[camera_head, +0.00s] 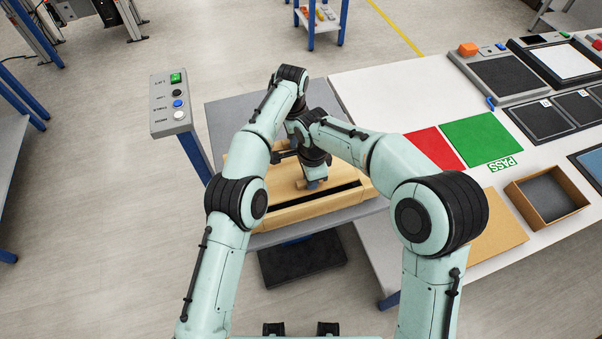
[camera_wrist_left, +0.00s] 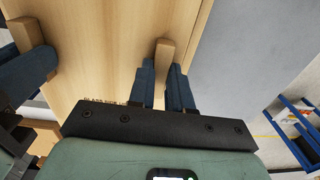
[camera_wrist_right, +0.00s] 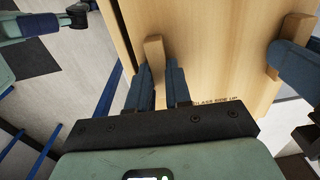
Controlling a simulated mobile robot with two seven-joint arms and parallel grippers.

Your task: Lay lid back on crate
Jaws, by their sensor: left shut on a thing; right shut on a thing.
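The lid is a pale wooden panel with two small handle blocks; it fills much of the left wrist view (camera_wrist_left: 105,45) and right wrist view (camera_wrist_right: 205,50). My left gripper (camera_wrist_left: 165,75) is shut on one handle block (camera_wrist_left: 164,52). My right gripper (camera_wrist_right: 153,75) is shut on the other handle block (camera_wrist_right: 153,48). The wooden crate (camera_head: 310,212) sits on the grey table, under my crossing arms in the head view. A dark gap shows between the lid and the crate's near rim. My arms hide much of the lid; its exact height is unclear.
A control box (camera_head: 173,103) on a blue post stands left of the crate. A white bench to the right holds a red mat (camera_head: 433,148), a green mat (camera_head: 482,142) and an open cardboard box (camera_head: 515,205).

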